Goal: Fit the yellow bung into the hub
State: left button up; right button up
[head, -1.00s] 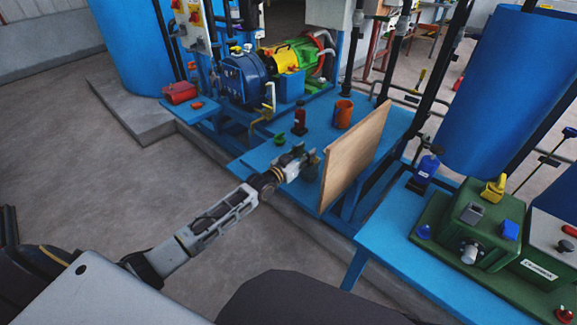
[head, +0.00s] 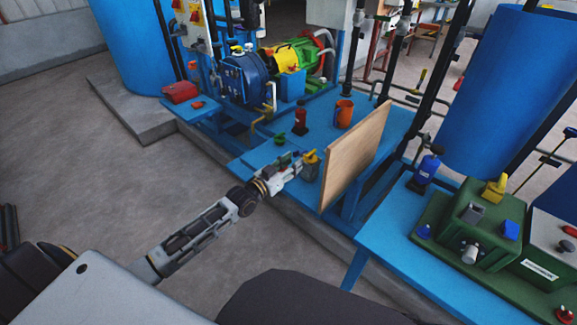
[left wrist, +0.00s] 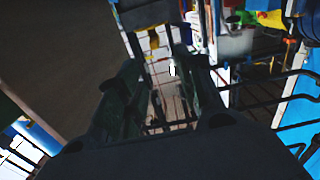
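A small yellow-topped piece (head: 311,158) stands on the blue bench, just beyond the fingertips of my left gripper (head: 288,162). Another yellow piece (head: 494,188) sits on the green box at the right. I cannot tell for sure which is the bung. The hub is not clearly identifiable; a round blue housing (head: 240,76) stands at the back of the bench. My left gripper is above the front of the bench. In the left wrist view its dark fingers (left wrist: 158,85) are apart with a gap between them and no held object visible. My right gripper is not in view.
An upright wooden board (head: 355,158) stands just right of the left gripper. A red bottle (head: 300,121), green piece (head: 279,139) and orange cup (head: 344,114) stand behind it. Floor at left is clear.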

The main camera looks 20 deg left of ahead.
pick_arm(q)
jog(key=shift+s+a, duration=0.25)
jog(key=shift+s, duration=0.35)
jog(key=shift+d, duration=0.1)
dwell(0.6)
